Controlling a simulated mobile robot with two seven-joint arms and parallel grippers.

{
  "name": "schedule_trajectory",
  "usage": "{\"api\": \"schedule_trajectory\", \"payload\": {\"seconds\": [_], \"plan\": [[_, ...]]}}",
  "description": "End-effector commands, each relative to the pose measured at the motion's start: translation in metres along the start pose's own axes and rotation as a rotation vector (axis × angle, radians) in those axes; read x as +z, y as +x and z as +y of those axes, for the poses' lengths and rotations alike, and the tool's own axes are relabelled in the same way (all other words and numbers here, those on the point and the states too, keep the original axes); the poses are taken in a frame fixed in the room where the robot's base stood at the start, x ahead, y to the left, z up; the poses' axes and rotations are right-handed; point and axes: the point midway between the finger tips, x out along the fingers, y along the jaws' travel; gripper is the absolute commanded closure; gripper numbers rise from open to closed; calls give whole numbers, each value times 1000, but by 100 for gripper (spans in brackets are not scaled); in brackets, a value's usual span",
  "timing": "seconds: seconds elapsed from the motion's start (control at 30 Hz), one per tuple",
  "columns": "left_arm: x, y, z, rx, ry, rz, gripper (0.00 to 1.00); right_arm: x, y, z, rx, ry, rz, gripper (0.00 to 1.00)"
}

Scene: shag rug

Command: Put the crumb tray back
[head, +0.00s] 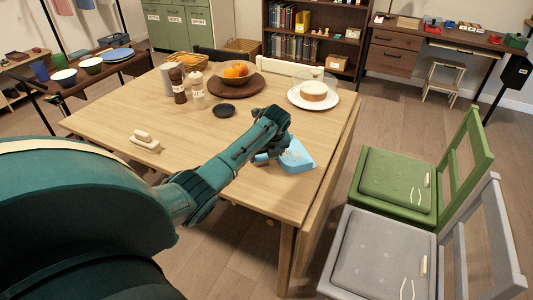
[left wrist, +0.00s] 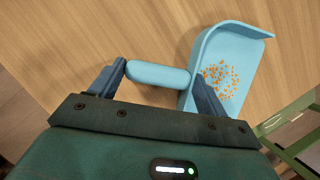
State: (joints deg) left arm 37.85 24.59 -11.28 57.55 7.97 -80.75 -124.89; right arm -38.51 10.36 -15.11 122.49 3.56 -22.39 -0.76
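The crumb tray (head: 297,155) is a light blue pan on the wooden table near its right edge. In the left wrist view the crumb tray (left wrist: 237,75) holds many small orange crumbs, and its rounded handle (left wrist: 158,74) points left. My left gripper (head: 270,157) is at the handle side of the tray. In the left wrist view its two fingers are wide apart, one near the handle's free end and one by the pan's near wall. I cannot tell whether they touch the tray. My right gripper is not in view.
A cream brush-like block (head: 145,141) lies at the table's left. Shakers (head: 198,91), a black disc (head: 224,110), a fruit bowl (head: 236,74) and a cake plate (head: 326,99) stand farther back. A green chair (head: 397,181) and a grey chair (head: 377,255) stand to the right.

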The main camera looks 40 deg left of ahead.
Motion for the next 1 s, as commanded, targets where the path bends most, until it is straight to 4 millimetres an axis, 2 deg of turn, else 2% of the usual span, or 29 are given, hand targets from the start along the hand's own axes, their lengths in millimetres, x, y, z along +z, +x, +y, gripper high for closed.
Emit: {"api": "schedule_trajectory", "payload": {"seconds": [0.03, 0.27, 0.57, 0.77, 1.0], "plan": [[0, 0, 0, 0, 0, 0, 21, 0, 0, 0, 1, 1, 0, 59], [0, 0, 0, 1, 0, 0, 2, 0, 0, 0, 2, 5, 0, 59], [2, -3, 0, 0, -1, -1, 2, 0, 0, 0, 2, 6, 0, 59], [3, -34, 0, -2, 1, -4, 2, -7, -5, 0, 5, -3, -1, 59], [3, -86, 0, -2, 0, -4, 2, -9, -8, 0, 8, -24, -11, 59]]}}
